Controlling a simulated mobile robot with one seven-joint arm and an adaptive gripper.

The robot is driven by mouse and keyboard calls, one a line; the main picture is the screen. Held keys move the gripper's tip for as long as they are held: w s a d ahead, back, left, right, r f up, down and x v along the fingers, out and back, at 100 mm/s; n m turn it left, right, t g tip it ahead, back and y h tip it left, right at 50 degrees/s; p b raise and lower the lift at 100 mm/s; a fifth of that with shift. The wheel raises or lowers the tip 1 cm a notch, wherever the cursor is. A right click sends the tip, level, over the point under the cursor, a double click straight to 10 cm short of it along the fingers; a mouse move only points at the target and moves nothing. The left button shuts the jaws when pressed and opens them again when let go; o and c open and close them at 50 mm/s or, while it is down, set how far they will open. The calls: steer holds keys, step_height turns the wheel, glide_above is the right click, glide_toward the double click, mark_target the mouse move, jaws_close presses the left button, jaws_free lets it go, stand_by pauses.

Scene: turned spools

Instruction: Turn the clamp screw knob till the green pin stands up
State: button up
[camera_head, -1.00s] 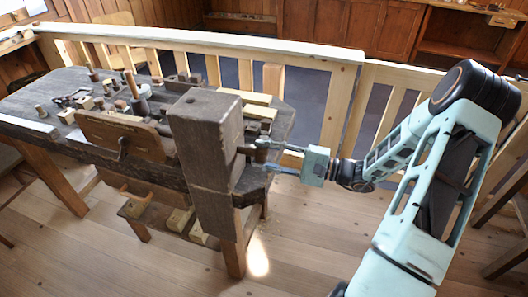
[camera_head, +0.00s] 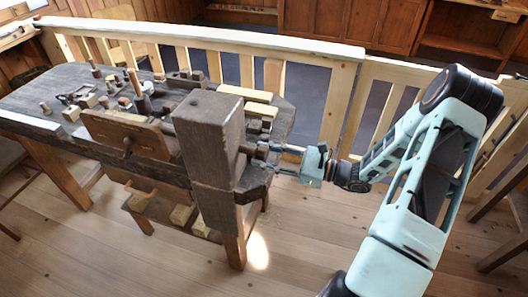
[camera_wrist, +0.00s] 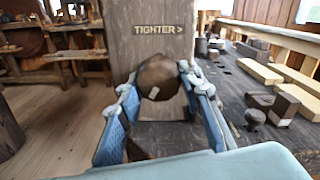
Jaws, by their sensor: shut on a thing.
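The clamp screw knob (camera_wrist: 158,76) is a round brown wooden knob in the middle of the wrist view, with a small pale mark low on its face. It sits on the side of a thick dark wooden post (camera_head: 208,130), whose face reads "TIGHTER >" with the arrow pointing right. My gripper (camera_wrist: 158,82) has one blue finger on each side of the knob and is shut on it. In the head view my gripper (camera_head: 268,158) reaches the post from the right, its fingers partly hiding the knob. I cannot make out a green pin in either view.
The bench (camera_head: 60,110) holds several loose wooden pieces and turned spools. Pale wood blocks (camera_head: 246,94) lie behind the post. A wooden railing (camera_head: 330,100) runs behind the bench and my arm. The plank floor (camera_head: 300,240) in front is clear.

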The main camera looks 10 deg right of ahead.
steer(key=shift+s+d+f+m, duration=0.1)
steer(key=shift+d+f+m, duration=0.1)
steer(key=shift+m, duration=0.6)
steer(key=o, duration=1)
steer(key=shift+d+r, duration=0.1)
steer(key=shift+o, duration=0.8)
steer(key=v, duration=1.2)
